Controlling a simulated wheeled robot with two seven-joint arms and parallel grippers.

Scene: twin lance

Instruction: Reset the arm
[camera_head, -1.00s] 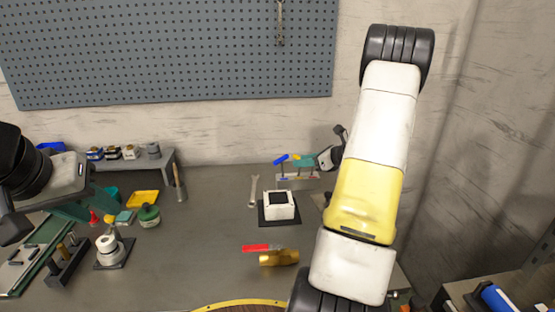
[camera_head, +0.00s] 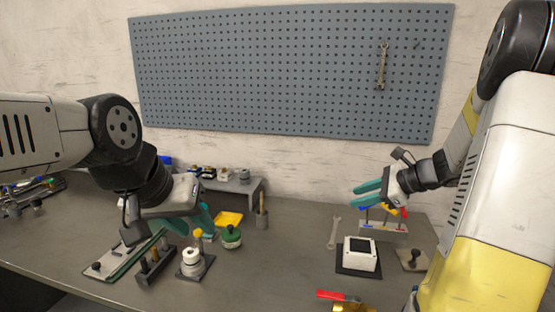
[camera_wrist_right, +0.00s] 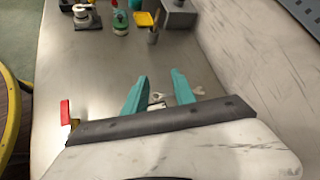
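My right gripper (camera_head: 366,192) hovers at the back right of the bench in the head view, by a small rack (camera_head: 383,226) with blue, yellow and red pieces. Its two teal fingers stand apart with nothing between them; the right wrist view also shows this gripper (camera_wrist_right: 160,84) open, pointing over the bench. My left gripper (camera_head: 203,219) is at the left, low over the bench near a green-edged tray (camera_head: 116,262).
The grey bench (camera_head: 285,250) has clear room in the middle. A white box (camera_head: 360,252), a wrench (camera_head: 334,232), a red-handled tool (camera_head: 338,296), a green-topped jar (camera_head: 231,238) and a yellow tray (camera_head: 229,219) lie on it. A pegboard (camera_head: 290,75) hangs behind.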

